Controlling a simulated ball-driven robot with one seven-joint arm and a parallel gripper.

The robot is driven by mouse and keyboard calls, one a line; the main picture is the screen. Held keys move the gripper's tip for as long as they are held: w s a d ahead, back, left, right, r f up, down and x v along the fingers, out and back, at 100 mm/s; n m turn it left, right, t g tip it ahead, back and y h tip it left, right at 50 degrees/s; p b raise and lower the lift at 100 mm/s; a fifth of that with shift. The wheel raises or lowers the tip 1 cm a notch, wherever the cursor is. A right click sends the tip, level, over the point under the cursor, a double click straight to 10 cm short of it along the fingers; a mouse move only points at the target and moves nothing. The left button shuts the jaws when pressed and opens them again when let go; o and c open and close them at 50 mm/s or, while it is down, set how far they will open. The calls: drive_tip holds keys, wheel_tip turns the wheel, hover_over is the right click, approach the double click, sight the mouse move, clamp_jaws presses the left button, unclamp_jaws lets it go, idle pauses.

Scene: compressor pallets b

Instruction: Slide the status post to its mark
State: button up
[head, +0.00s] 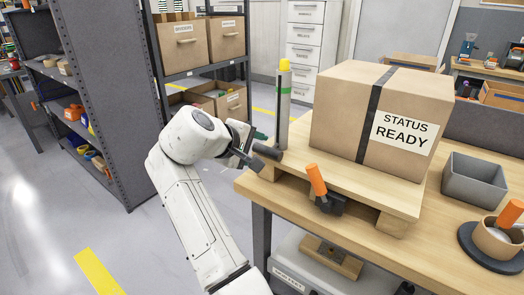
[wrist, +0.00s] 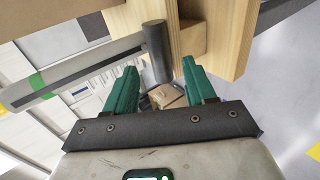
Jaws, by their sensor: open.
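The status post (head: 283,110) is a grey upright post with a green band and a yellow top, at the left end of the pallet. It crosses the left of the wrist view (wrist: 75,75). A dark cylinder, like a handle (head: 268,152), sticks out near its foot; it also shows in the wrist view (wrist: 157,50). My gripper (head: 256,149) is open beside it. In the wrist view its green fingers (wrist: 159,66) stand on either side of the cylinder's end, with gaps visible. I cannot make out the mark.
A carton reading STATUS READY (head: 375,125) sits on the wooden pallet (head: 345,183). An orange-handled clamp (head: 317,182) is at the pallet's front edge. A grey bin (head: 472,182) and a round holder (head: 495,245) stand right on the workbench. A dark shelf (head: 95,90) stands left.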

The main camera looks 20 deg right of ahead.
sight(263, 151)
drive_tip(key=shift+x, duration=1.75)
drive_tip(key=shift+c, duration=0.4)
clamp_jaws()
